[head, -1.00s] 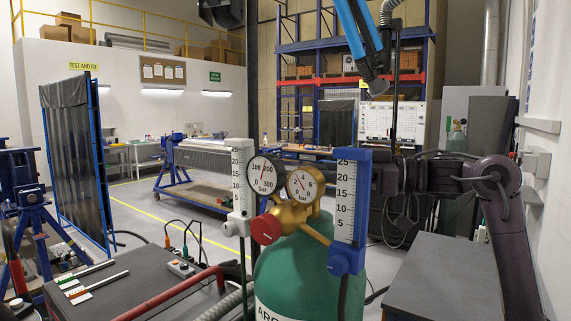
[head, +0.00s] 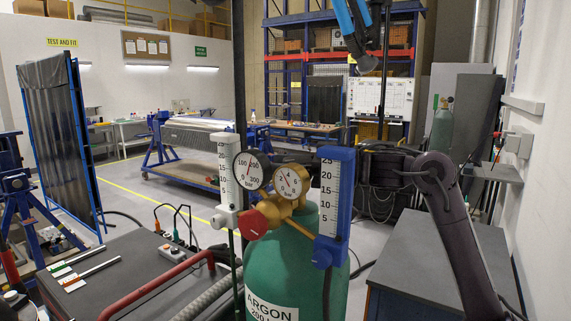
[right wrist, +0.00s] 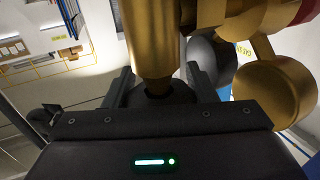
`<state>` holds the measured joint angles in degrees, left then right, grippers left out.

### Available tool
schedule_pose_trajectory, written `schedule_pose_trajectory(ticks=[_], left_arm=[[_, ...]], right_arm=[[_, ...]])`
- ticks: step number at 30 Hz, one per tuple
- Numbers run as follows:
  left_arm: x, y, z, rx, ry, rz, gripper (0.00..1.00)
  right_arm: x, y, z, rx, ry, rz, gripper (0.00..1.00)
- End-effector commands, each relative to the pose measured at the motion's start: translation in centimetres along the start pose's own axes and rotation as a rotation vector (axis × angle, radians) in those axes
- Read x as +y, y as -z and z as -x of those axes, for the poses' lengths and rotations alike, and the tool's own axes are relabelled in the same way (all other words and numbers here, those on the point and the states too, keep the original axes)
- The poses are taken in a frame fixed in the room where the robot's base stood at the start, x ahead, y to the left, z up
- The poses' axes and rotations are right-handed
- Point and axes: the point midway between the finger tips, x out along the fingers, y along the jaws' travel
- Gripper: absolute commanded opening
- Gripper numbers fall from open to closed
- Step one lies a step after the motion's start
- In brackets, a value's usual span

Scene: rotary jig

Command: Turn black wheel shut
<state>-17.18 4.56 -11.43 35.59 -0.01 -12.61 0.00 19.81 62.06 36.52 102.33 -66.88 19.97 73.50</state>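The green argon cylinder (head: 290,262) stands at the front centre of the head view. Its brass regulator has two gauges (head: 288,181) and a red knob (head: 253,224). The black wheel (right wrist: 165,97) shows in the right wrist view at the end of the brass valve body (right wrist: 150,45). My right gripper (right wrist: 163,88) has one finger on each side of the wheel, apparently touching its rim. In the head view my right arm reaches in from the right, and the gauges and blue flow tube (head: 334,205) mostly hide gripper and wheel. My left gripper is not in view.
A white flow tube (head: 227,185) stands left of the gauges, close to the valve. A dark bench with a red handle (head: 165,285) is at front left. A grey cabinet top (head: 430,262) lies under my right arm. Open floor lies behind the cylinder.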

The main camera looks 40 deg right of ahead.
Motion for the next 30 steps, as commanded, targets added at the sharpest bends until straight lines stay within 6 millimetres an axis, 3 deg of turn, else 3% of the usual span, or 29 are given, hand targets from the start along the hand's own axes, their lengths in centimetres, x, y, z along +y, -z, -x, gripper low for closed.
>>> schedule_pose_trajectory(ticks=[7, 15, 21, 30], left_arm=[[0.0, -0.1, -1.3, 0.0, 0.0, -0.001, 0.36], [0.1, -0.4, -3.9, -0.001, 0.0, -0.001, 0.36], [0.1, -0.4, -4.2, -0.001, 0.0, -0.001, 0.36], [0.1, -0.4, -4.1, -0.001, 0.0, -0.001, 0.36]], right_arm=[[0.1, -0.4, 0.0, -0.002, -0.057, 0.005, 0.29], [0.6, -0.2, 0.1, 0.0, -0.309, 0.007, 0.29], [0.9, 0.1, 0.2, 0.002, -0.409, 0.002, 0.29], [1.0, 0.2, 0.2, 0.004, -0.418, 0.001, 0.29]])
